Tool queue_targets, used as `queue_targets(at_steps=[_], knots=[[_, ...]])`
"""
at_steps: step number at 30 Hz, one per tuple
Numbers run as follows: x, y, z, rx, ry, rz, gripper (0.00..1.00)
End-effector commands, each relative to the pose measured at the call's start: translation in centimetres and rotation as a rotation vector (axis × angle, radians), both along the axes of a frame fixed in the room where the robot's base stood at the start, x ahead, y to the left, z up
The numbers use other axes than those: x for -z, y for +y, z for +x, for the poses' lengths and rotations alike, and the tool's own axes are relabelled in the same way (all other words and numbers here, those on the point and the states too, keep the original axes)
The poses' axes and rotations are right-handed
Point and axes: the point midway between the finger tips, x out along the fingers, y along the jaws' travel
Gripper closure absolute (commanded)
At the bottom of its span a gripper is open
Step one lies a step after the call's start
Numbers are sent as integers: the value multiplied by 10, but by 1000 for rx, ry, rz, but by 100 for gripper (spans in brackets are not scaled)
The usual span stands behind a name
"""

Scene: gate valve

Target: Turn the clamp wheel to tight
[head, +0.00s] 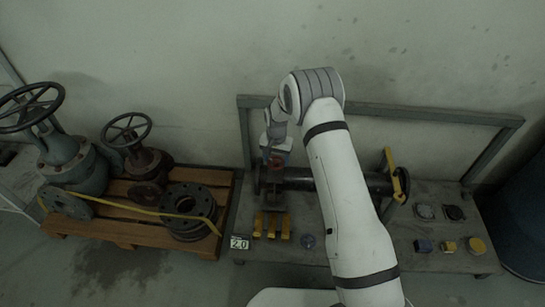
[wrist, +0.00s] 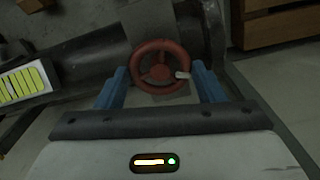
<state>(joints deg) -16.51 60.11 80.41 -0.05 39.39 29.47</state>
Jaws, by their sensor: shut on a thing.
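The clamp wheel is a small red handwheel with spokes and a pale knob on its right side. It fills the middle of the wrist view (wrist: 160,67), in front of a dark grey pipe body. In the head view it is a small reddish patch (head: 276,161), partly hidden by my gripper. My gripper (wrist: 161,82) has blue fingers standing on the left and right of the wheel, shut on its rim. In the head view my gripper (head: 276,145) reaches down onto the wheel from above. The exact finger contact is hard to see.
The dark horizontal pipe (head: 300,180) lies on a grey bench (head: 400,262) with a frame behind it. A yellow lever (head: 391,168) stands at its right end. A wooden pallet (head: 130,235) with old valves and flanges is at left. Yellow blocks (head: 272,225) sit before the pipe.

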Motion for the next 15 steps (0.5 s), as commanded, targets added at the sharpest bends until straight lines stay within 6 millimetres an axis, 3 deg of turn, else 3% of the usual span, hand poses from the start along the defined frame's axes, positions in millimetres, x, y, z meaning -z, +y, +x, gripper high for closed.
queue_targets(at_steps=[15], knots=[[4,-2,-5,138,16,-5,60]])
